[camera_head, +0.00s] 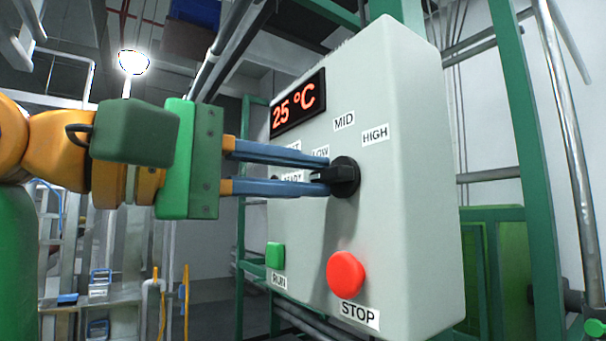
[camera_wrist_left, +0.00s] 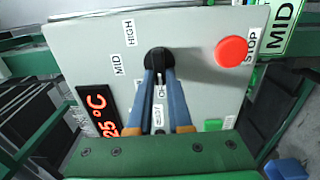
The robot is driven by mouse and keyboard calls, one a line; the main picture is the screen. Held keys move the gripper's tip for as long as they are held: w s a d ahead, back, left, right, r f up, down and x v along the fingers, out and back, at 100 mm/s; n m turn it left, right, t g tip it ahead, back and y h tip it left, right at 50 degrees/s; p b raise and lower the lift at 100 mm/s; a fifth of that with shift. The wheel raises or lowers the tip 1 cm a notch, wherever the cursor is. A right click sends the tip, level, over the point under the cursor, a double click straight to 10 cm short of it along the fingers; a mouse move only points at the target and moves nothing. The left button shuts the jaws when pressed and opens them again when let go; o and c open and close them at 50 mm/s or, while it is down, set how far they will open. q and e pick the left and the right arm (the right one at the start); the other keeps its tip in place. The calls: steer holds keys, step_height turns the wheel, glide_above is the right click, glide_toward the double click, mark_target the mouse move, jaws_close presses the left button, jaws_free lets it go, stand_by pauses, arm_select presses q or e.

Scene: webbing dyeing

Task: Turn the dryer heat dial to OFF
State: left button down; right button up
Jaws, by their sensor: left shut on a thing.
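The black heat dial (camera_head: 345,177) sits on the front of a pale grey control box (camera_head: 405,240). Labels LOW, MID and HIGH stand around it; other labels to its left are partly hidden by my fingers. My left gripper (camera_head: 320,176) comes in from the left, its two blue fingers closed on the dial's grip bar. The left wrist view shows the fingertips (camera_wrist_left: 160,77) at the dial (camera_wrist_left: 157,59) too. Which label the dial points at is unclear. My right gripper is not in view.
A red STOP button (camera_head: 345,274) is below the dial, and a green RUN button (camera_head: 276,255) is at the lower left. The display (camera_head: 298,103) reads 25 °C. A green post (camera_head: 530,170) stands right of the box.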

arm_select(q)
steer(key=c, duration=0.8)
jaws_free()
steer(key=shift+c, duration=0.2)
steer(key=shift+a, duration=0.15)
steer(key=b+v, duration=0.2)
steer(key=v, duration=0.5)
